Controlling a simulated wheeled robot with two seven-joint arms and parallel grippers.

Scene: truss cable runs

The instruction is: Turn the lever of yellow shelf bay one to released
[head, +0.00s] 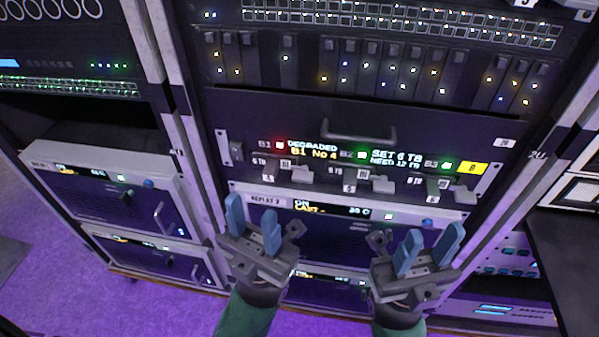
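The shelf (380,130) with a yellow tag (472,168) at its right end fills the middle of the rack. Bay one, marked B1, is at its left, with a red light (280,145) and a display reading "DEGRADED B1 No 4". The grey lever (272,172) of bay one is below that; its exact position is hard to tell. My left gripper (253,224) is open and empty, below and left of the bay one lever, apart from it. My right gripper (429,246) is open and empty below bay three.
Bays two and three have green lights (362,155). A dark handle (370,130) juts out above the bays. A unit marked REPLAY 2 (270,200) sits behind my grippers. Another rack (105,190) stands at left, and a dark panel (570,270) at right.

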